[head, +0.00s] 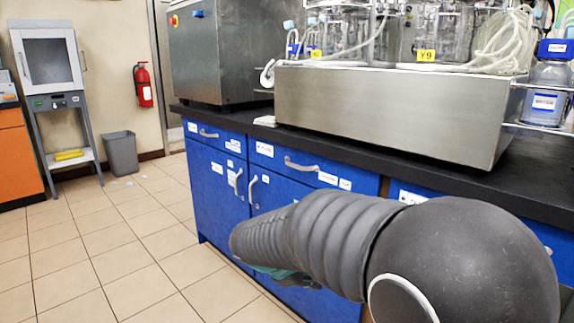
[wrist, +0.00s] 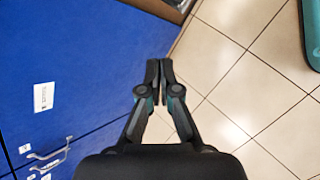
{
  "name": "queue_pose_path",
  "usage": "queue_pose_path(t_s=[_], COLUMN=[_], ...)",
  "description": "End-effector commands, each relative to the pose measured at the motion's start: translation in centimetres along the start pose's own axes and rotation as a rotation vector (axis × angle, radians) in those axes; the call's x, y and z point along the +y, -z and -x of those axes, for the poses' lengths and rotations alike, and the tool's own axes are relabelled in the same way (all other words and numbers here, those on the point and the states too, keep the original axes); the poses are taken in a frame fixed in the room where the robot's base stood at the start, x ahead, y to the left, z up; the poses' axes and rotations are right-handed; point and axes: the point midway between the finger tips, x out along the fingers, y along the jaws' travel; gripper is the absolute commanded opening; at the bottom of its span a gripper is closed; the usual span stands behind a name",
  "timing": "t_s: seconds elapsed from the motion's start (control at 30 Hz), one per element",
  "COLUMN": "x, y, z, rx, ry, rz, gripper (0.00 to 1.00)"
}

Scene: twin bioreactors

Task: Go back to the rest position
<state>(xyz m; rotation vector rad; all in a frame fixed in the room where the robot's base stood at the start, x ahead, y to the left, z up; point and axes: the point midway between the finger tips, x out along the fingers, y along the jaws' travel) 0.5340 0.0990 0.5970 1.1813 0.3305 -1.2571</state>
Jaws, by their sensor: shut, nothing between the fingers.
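My gripper (wrist: 160,82) shows in the wrist view with its two dark fingers together and nothing between them. It points down over the tiled floor, beside the blue cabinet front (wrist: 75,60). In the head view my dark grey arm reaches across the lower right in front of the blue cabinets (head: 215,180), and it hides most of the gripper. The bioreactor unit with its steel base (head: 385,108) stands on the black counter (head: 330,150), apart from my arm.
A steel box-shaped machine (head: 215,55) stands on the counter's left end. Tiled floor (head: 120,240) lies open at the left. Cabinet handles (head: 302,164) stick out.

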Motion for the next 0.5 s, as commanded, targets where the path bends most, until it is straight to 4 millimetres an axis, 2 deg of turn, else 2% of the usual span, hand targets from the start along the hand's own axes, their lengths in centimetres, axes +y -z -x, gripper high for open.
queue_pose_path(t_s=[0.03,0.2,0.5], x=[-1.4,-6.1,-12.0], y=[-1.7,-5.7,-11.2], z=[0.4,1.7,4.9], rx=[0.034,0.135,0.276], ry=[0.056,0.24,0.471], rz=[-0.098,-0.422,-0.907], gripper=[0.0,0.0,0.0])
